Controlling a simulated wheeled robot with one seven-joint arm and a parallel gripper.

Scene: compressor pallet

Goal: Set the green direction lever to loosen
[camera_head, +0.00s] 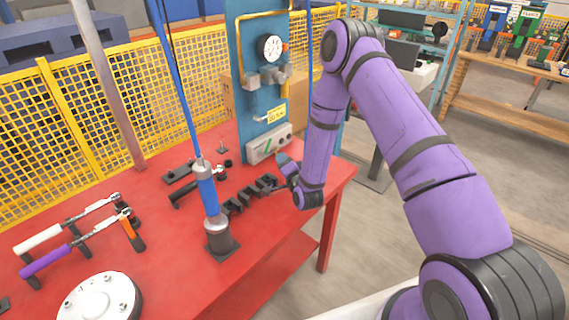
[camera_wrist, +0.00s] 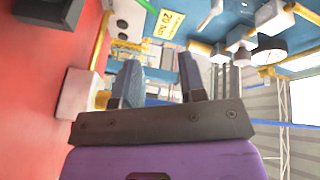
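A small green lever-like mark (camera_head: 267,146) shows on the front of a pale grey box (camera_head: 256,153) at the foot of the blue panel. It is too small for me to tell which way it is set. My gripper (camera_head: 284,164) is just right of and below this box in the head view, above the red table, apparently apart from the lever. In the wrist view, the two blue-grey fingers of my gripper (camera_wrist: 161,72) stand apart with nothing visible between them.
The blue panel (camera_head: 247,88) carries a gauge (camera_head: 271,47) and a yellow label (camera_head: 276,114). A blue hanging tool (camera_head: 207,188) stands in a dark holder. Black racks (camera_head: 250,193) and torque wrenches (camera_head: 70,246) lie on the red table (camera_head: 170,225). Yellow fencing is behind.

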